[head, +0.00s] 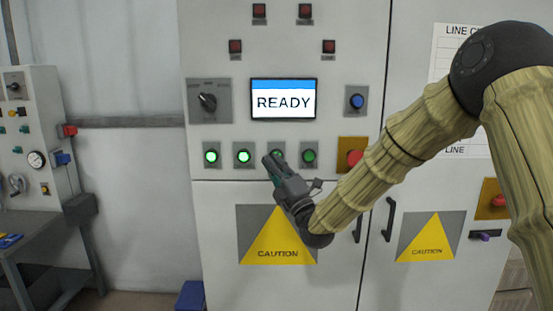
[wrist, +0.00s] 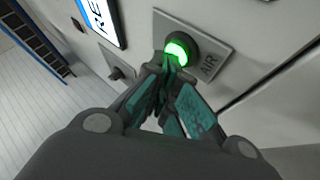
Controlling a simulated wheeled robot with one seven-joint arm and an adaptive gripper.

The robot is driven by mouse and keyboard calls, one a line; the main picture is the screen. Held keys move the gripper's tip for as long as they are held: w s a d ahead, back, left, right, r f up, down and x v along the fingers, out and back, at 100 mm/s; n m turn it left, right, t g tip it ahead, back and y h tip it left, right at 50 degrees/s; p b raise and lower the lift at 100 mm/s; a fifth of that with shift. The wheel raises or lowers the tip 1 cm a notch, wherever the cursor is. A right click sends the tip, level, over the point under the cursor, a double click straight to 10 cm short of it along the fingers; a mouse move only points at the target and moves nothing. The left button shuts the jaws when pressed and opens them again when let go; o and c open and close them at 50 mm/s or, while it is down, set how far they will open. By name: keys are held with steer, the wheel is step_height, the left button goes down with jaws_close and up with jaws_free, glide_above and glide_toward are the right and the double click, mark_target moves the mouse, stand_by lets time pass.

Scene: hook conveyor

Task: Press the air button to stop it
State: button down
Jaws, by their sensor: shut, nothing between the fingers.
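The air button (wrist: 178,48) is a round green button in a dark collar on a grey plate marked AIR. It glows bright green in the wrist view. My gripper (wrist: 172,66) is shut and empty, its fingertips right at the button's lower edge. I cannot tell whether they touch it. In the head view my gripper (head: 269,164) is in front of the third button of the lower row and hides most of it.
Two lit green buttons (head: 211,156) (head: 243,156) are to the left, a darker green one (head: 309,156) to the right. A red button (head: 354,158) on a yellow plate stands beyond it. The screen (head: 284,99) reads READY. A door handle (head: 389,219) protrudes lower right.

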steer(key=shift+w, duration=0.2)
steer(key=shift+s+b, duration=0.15)
steer(key=shift+b, duration=0.15)
stand_by(0.3)
steer(key=shift+s+b, duration=0.45)
steer(key=shift+s, duration=0.2)
steer(key=s+b, duration=0.2)
steer(key=s, duration=0.3)
stand_by(0.5)
stand_by(0.4)
